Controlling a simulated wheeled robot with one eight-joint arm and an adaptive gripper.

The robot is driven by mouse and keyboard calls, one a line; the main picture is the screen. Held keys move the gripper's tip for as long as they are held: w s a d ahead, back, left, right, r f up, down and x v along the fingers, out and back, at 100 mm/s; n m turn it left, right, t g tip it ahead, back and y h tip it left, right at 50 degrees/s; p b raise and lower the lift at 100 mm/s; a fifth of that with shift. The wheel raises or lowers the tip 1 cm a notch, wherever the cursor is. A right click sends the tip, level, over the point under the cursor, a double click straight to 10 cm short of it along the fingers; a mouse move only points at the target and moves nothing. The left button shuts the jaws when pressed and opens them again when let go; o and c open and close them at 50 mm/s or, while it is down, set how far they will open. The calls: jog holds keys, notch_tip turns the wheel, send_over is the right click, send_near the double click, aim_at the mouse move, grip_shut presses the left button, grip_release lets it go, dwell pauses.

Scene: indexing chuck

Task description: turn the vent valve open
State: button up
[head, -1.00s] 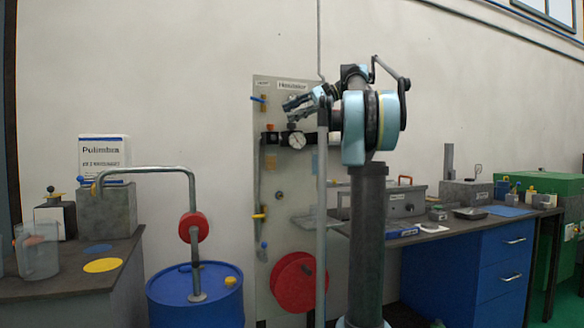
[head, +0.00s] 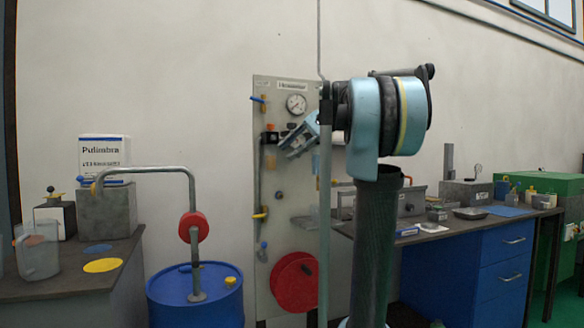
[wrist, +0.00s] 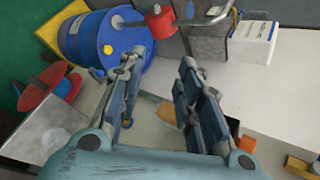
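A pale upright panel (head: 300,225) on the wall carries several small valves. A valve with a blue handle (head: 259,99) sits at its top left, one with a yellow handle (head: 260,215) lower down, and a small blue-handled one (head: 264,245) below that. I cannot tell from the labels which is the vent valve. My gripper (head: 284,150) is in front of the panel's middle, below the gauge (head: 296,103), tilted down and left. In the wrist view my gripper (wrist: 155,88) has its fingers apart with nothing between them. It hides part of the panel's fittings.
A blue drum (head: 195,300) with a bent pipe and red fitting (head: 193,228) stands left of the panel. A red reel (head: 293,283) is low on the panel. A grey workbench (head: 60,275) is at left; a blue-drawer bench (head: 480,265) is at right.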

jog(key=s+f+h, duration=0.1)
jog(key=s+f, duration=0.2)
jog(key=f, duration=0.2)
jog(key=shift+d+f, duration=0.1)
